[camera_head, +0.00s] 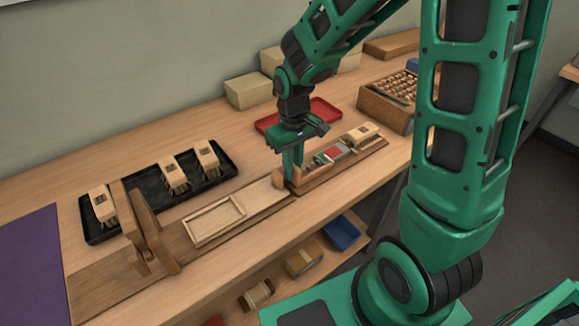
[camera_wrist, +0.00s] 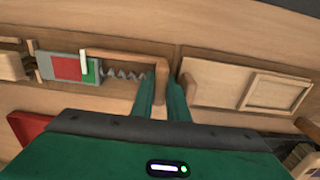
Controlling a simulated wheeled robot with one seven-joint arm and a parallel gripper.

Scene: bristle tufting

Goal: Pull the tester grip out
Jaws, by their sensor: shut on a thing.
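The tester is a wooden board with a coiled spring (camera_wrist: 122,74), a red and green scale (camera_wrist: 67,68) and a white pointer (camera_wrist: 84,65) over the green part. In the head view its scale (camera_head: 330,154) lies just right of my gripper (camera_head: 291,168). The wooden tester grip (camera_wrist: 161,82) is at the spring's end, between my fingers in the wrist view. My gripper is shut on it from above. A rounded wooden piece (camera_wrist: 187,90) stands just outside my right finger in the wrist view.
A wooden frame tray (camera_head: 213,221) lies left of the gripper. A black tray (camera_head: 93,234) holds several brushes. A wooden stand (camera_head: 145,225) rises at the front left. A red tray (camera_head: 322,109) and a box of pegs (camera_head: 385,108) stand behind.

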